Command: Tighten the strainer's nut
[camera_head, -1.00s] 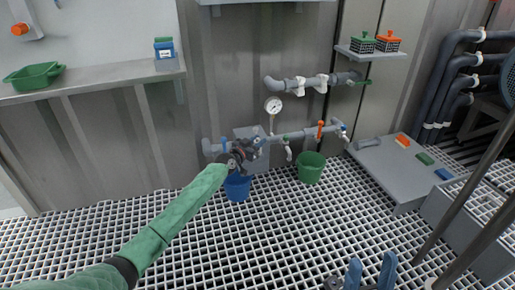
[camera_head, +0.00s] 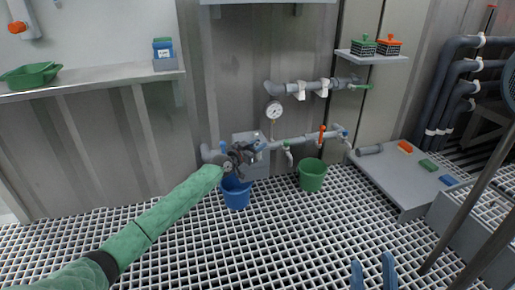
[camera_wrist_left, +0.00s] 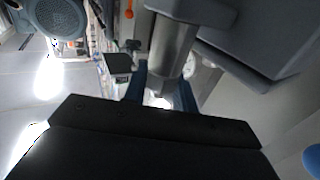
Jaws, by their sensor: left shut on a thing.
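My left gripper (camera_head: 246,154) is at the left end of the lower grey pipe line, in front of a grey box on the wall, above a blue bucket (camera_head: 236,195). In the left wrist view its blue fingers (camera_wrist_left: 158,97) lie on both sides of a grey cylindrical part of the strainer (camera_wrist_left: 172,52), and it is shut on it at the nut. The nut itself is mostly hidden by the fingers and the dark gripper body. My right gripper (camera_head: 373,276) is at the bottom edge of the head view, its two blue fingers apart and empty.
A pressure gauge (camera_head: 274,110) stands above the lower pipe, with an orange-handled valve (camera_head: 321,134) to its right. A green bucket (camera_head: 312,177) stands on the grating. A grey bench (camera_head: 400,188) with coloured blocks is at right. The grating in front is clear.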

